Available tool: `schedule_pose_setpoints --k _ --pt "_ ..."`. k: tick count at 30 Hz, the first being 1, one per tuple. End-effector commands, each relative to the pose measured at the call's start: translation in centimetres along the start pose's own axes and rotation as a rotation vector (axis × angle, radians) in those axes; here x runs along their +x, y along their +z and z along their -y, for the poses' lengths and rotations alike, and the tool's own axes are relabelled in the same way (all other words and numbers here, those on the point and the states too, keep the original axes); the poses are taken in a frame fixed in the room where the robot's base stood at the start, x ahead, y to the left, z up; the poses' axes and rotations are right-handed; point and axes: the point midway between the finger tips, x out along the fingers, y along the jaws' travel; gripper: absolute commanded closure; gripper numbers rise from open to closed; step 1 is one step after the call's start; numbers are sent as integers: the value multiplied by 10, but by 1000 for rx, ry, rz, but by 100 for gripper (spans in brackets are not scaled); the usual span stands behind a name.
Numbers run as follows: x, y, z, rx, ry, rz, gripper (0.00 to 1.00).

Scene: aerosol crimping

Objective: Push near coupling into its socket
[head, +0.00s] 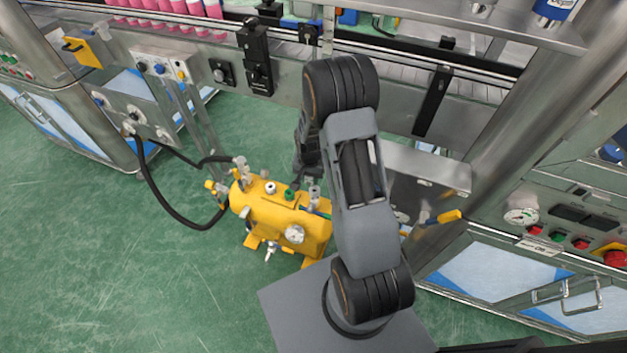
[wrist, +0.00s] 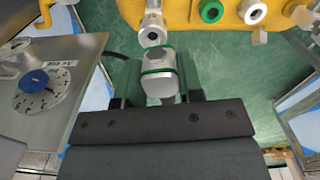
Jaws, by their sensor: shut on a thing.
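A silver coupling with green bands (wrist: 160,72) sits between the two dark fingers of my gripper (wrist: 157,92), which is shut on it. A metal fitting (wrist: 152,28) on the yellow tank (wrist: 185,12) is just beyond the coupling in the wrist view. They look very close; I cannot tell whether they touch. The tank's top also carries a green-ringed socket (wrist: 211,11) and a pale-ringed socket (wrist: 253,12). In the head view my gripper (head: 306,183) is above the right end of the yellow tank (head: 262,212), partly hidden by my arm.
A black hose (head: 160,200) loops from the left cabinet to the tank's left end. A steel panel with a round dial (wrist: 40,92) is close on the left in the wrist view. The conveyor frame (head: 400,100) runs behind. Green floor (head: 90,260) is clear at left.

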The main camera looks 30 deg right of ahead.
Motion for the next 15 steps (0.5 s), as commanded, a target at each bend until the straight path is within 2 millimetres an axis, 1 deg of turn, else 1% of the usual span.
schedule_pose_setpoints --k 1,3,8,11,15 --pt "2 -6 -4 48 -3 -5 96" --pt "-3 -10 -8 98 -2 -4 96" --pt "-9 -14 -13 155 -1 -1 96" --pt "-8 -14 -13 158 0 0 96" --pt "0 -13 -12 155 0 0 96"
